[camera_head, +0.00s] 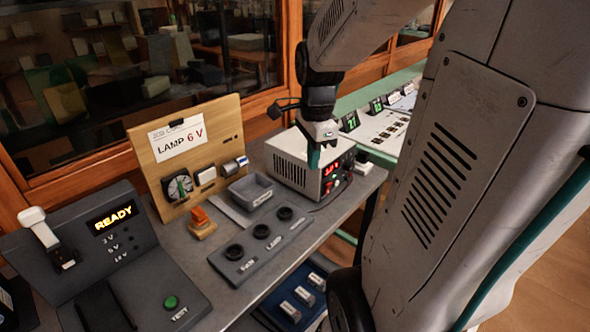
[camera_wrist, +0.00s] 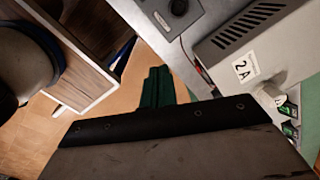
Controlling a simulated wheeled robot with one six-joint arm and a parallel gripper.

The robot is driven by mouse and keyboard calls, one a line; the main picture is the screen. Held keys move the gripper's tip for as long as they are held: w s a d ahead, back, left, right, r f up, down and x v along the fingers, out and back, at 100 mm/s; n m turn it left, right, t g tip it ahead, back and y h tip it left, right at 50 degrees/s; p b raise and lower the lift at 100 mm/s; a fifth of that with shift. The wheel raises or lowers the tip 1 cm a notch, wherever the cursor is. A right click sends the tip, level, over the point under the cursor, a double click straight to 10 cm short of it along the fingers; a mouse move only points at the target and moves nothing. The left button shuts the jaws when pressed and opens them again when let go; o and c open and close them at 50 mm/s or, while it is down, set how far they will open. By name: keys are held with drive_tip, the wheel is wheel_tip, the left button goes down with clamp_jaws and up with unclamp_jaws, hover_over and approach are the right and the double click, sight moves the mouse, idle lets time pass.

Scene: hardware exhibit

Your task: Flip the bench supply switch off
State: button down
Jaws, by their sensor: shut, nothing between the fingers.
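The bench supply (camera_head: 290,163) is a pale box with a vented side. It stands at the right end of the grey bench, and its dark front has a red lit display (camera_head: 331,169). A small red-lit part (camera_head: 328,187) sits below the display; I cannot tell if it is the switch or its position. My gripper (camera_head: 313,160) is shut and empty, in front of the supply's upper corner in the picture, hiding part of it. In the wrist view my green fingers (camera_wrist: 158,72) are together, left of the supply (camera_wrist: 225,50) with its "2 A" label; its front controls are not visible there.
A grey tray (camera_head: 250,190), a socket panel (camera_head: 262,232) and a wooden board (camera_head: 150,140) marked "LAMP 6 V" stand left of the supply. A test console (camera_head: 130,270) showing "READY" is at lower left. A green-edged counter (camera_head: 385,125) lies behind right.

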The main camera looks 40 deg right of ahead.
sight(328, 188)
drive_tip(key=s+d+f+m, duration=0.1)
drive_tip(key=d+f+m, duration=0.6)
drive_tip(key=d+m, duration=0.5)
drive_tip(key=shift+d, duration=0.65)
drive_tip(key=shift+s+f, duration=0.1)
drive_tip(key=shift+f, duration=0.1)
wheel_tip(328, 188, down, 10)
drive_tip(key=shift+a+f, duration=0.1)
drive_tip(key=shift+f, duration=0.05)
drive_tip(key=w, duration=0.1)
drive_tip(key=w+r, duration=0.1)
drive_tip(key=shift+w+r, duration=0.25)
drive_tip(key=shift+w, duration=0.15)
drive_tip(key=shift+w+r, duration=0.2)
drive_tip(key=shift+w, duration=0.35)
